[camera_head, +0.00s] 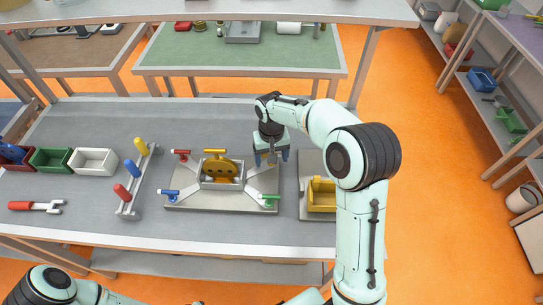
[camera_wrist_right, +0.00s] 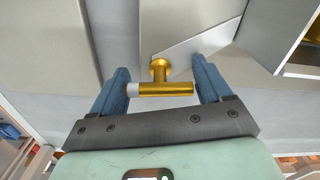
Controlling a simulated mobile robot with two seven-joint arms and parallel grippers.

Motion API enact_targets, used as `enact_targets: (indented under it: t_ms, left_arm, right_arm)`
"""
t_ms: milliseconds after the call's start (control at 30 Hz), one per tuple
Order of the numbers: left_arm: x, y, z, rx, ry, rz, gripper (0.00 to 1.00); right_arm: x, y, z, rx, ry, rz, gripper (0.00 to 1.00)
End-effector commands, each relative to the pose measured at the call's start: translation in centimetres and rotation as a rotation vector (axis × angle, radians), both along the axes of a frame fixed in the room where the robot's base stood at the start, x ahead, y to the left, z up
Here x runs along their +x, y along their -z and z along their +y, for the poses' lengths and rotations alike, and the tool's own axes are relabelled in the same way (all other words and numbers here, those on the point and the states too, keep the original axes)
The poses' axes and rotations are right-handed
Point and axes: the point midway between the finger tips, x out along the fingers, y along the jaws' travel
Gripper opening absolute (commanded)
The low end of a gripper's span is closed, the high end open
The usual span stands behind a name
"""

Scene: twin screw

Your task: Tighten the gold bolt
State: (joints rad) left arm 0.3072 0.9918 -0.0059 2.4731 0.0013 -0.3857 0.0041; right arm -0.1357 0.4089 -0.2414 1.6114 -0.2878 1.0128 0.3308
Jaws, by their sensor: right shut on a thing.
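The gold bolt (camera_wrist_right: 165,89) shows in the right wrist view as a gold T-shaped handle with a pale left end, on a short gold stem over a grey metal surface. My right gripper (camera_wrist_right: 161,68) has its two blue fingers at the two ends of the handle and is shut on it. In the head view my right gripper (camera_head: 271,163) points down at the rear right corner of the grey fixture plate (camera_head: 222,206) and mostly hides the bolt. My left gripper is out of view; only part of my left arm shows at the bottom left.
A rack (camera_head: 127,207) with coloured handles stands left. A yellow block (camera_head: 321,196) sits right.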

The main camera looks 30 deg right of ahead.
Motion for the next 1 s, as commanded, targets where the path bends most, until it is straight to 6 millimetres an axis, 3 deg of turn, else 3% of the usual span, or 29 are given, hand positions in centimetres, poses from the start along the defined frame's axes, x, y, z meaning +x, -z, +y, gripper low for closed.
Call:
enact_targets:
  t_ms: [567,600,1000]
  left_arm:
    - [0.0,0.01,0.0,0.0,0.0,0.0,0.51]
    - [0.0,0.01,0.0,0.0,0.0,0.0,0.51]
    - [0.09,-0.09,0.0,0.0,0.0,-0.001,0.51]
  right_arm:
    - [0.04,-0.03,0.1,0.002,0.028,-0.002,0.47]
    - [0.04,-0.03,0.1,0.002,0.028,-0.002,0.86]
    - [0.1,-0.86,0.03,0.001,0.028,-0.003,0.86]
